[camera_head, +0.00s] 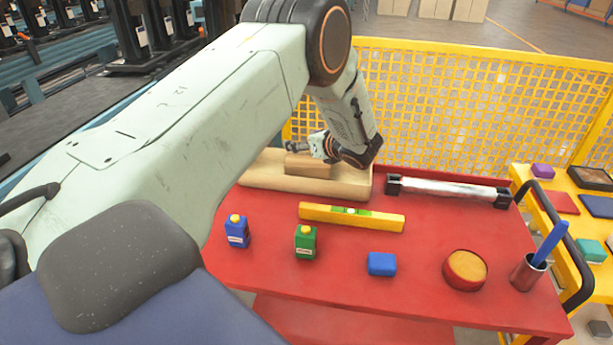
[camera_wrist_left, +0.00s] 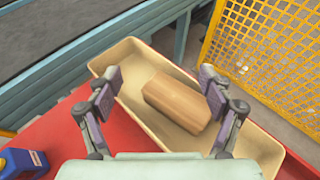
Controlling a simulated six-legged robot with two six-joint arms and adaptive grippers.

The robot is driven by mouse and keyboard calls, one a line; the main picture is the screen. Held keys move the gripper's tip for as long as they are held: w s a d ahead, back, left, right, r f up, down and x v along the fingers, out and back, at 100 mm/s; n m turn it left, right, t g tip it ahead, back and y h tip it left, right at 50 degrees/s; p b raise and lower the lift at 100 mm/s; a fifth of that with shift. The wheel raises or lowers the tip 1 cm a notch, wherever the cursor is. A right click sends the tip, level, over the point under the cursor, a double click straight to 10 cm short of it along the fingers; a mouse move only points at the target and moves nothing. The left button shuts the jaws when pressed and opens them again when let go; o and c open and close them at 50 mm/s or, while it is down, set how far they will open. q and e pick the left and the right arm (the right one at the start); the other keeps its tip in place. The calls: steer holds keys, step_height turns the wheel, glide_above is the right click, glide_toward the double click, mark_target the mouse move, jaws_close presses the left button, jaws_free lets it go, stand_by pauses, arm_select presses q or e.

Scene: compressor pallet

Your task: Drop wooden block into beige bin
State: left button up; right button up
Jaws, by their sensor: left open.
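The wooden block (camera_head: 308,166) lies inside the beige bin (camera_head: 345,188) at the back left of the red table. In the left wrist view the block (camera_wrist_left: 177,102) rests tilted across the bin (camera_wrist_left: 262,148), within its rim. My left gripper (camera_head: 318,147) is over the bin, close to the block. In the left wrist view its two fingers (camera_wrist_left: 160,80) are spread wide, one on either side of the block, with gaps between. My right gripper is not in view.
The red table (camera_head: 340,263) holds a yellow level (camera_head: 351,217), blue bottle (camera_head: 237,231), green bottle (camera_head: 306,242), blue box (camera_head: 382,264), round tin (camera_head: 465,270), cup (camera_head: 527,274) and a tube (camera_head: 448,189). A yellow mesh fence (camera_head: 470,110) stands behind.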

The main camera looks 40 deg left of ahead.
arm_select(q)
steer(key=v, duration=0.7)
steer(key=shift+d+r, duration=0.15)
steer(key=shift+d, duration=0.1)
steer(key=shift+s+a, duration=0.1)
steer(key=x, duration=1.1)
steer(key=shift+a, duration=0.15)
steer(key=shift+w+a+r+p, duration=0.3)
steer(key=shift+r+p, duration=0.2)
steer(key=shift+p, duration=0.2)
step_height(320, 180, up, 2)
steer(key=shift+s+r+p, duration=0.15)
steer(key=shift+r+p, duration=0.05)
steer(key=shift+p, duration=0.65)
steer(key=shift+f, duration=0.1)
